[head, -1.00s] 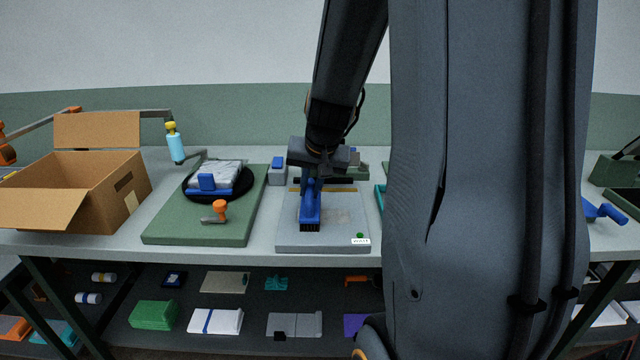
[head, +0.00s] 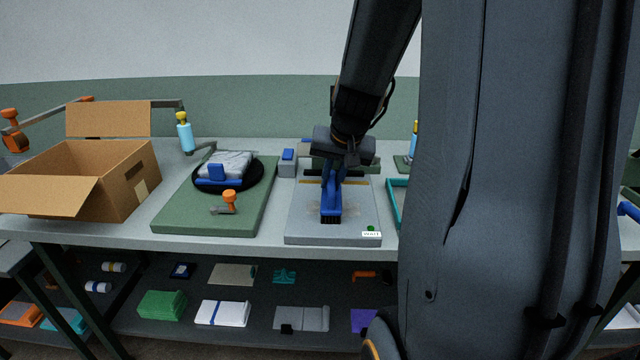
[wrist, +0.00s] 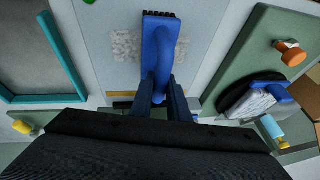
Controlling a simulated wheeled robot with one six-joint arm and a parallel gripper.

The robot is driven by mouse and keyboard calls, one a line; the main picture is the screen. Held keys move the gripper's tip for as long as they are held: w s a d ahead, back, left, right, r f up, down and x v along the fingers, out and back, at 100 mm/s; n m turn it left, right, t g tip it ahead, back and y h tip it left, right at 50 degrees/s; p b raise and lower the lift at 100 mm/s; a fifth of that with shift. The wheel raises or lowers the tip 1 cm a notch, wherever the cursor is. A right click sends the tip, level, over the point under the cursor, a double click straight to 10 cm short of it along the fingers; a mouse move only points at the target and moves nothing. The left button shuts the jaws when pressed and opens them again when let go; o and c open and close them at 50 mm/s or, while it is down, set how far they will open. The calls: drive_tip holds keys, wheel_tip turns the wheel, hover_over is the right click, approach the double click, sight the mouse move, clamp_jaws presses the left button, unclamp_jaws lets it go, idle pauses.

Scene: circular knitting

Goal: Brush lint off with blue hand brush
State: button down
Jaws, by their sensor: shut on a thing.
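A blue hand brush (head: 331,204) with dark bristles is held in my gripper (head: 333,172), bristle end towards the front. In the wrist view the brush (wrist: 160,40) stretches forward from between my gripper's fingers (wrist: 161,95), which are shut on its handle. The brush head is over the grey board (head: 297,228). A pale speckled lint patch (wrist: 127,45) shows on the board beside the brush; the brush covers part of that area. I cannot tell whether the bristles touch the board.
A green board (head: 180,222) with a black disc and an orange-knobbed tool (head: 229,202) lies to the left. An open cardboard box (head: 125,185) stands farther left. A teal-edged tray (head: 394,205) is close on the right. A small grey-and-blue block (head: 288,163) stands behind the grey board.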

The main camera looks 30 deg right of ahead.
drive_tip(key=shift+s+d, duration=0.35)
drive_tip(key=shift+d, duration=0.1)
drive_tip(key=shift+s+d+r+b, duration=0.1)
drive_tip(key=shift+s+d+b, duration=0.45)
drive_tip(key=shift+d, duration=0.3)
drive_tip(key=shift+s+d+r+b, duration=0.1)
drive_tip(key=shift+s+d+b, duration=0.4)
drive_tip(key=shift+d, duration=0.35)
drive_tip(key=shift+w+a+f+p, duration=0.1)
drive_tip(key=shift+w+a+p, duration=0.6)
drive_tip(key=shift+a, duration=0.35)
drive_tip(key=shift+w+a+f+p, duration=0.1)
drive_tip(key=shift+w+a+p, duration=0.55)
drive_tip(key=shift+a, duration=0.4)
drive_tip(key=shift+a, duration=0.1)
